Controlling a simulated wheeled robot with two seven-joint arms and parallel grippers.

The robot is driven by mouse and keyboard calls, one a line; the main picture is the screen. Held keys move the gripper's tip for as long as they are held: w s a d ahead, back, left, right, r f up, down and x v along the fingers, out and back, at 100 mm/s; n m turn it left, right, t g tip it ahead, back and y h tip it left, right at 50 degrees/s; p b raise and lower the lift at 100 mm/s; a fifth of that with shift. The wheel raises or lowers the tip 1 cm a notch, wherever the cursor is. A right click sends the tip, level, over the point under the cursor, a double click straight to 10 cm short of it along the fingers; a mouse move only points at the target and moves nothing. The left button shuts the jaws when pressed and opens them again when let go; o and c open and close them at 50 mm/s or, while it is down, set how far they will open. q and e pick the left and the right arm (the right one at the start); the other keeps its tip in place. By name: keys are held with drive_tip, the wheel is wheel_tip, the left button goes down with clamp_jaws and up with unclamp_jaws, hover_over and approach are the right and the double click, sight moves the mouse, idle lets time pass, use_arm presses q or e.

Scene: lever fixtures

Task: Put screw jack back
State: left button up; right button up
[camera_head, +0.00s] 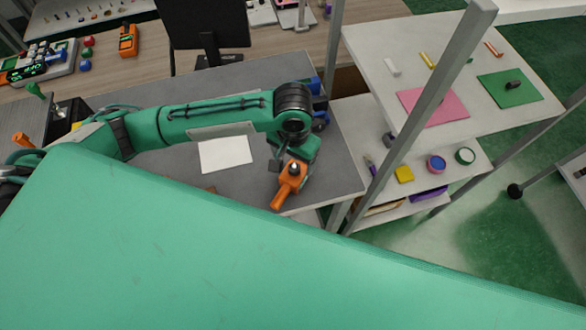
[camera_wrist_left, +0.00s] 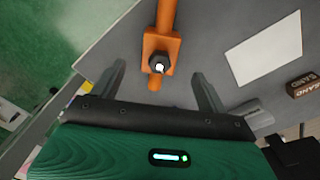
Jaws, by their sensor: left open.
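The screw jack (camera_head: 288,185) looks like an orange body with a long orange bar and a pale-tipped dark bolt on top. It is at the front right edge of the grey table. In the left wrist view the screw jack (camera_wrist_left: 161,45) lies just ahead of and between my left fingers, with a gap on both sides. My left gripper (camera_head: 283,163) is open above the table beside the jack, partly hidden by its own wrist; its fingers (camera_wrist_left: 159,80) show spread in the wrist view. My right gripper is not in view.
A white sheet (camera_head: 226,154) lies on the grey table (camera_head: 345,178). A small brown lettered block (camera_wrist_left: 303,85) is near it. A white shelf (camera_head: 365,45) with a grey post (camera_head: 415,110) stands to the right, holding a pink mat and a green mat. A monitor (camera_head: 205,25) is behind.

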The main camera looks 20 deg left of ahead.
use_arm(q)
wheel_tip(320, 180, up, 3)
drive_tip(key=shift+r, duration=0.25)
idle(0.5)
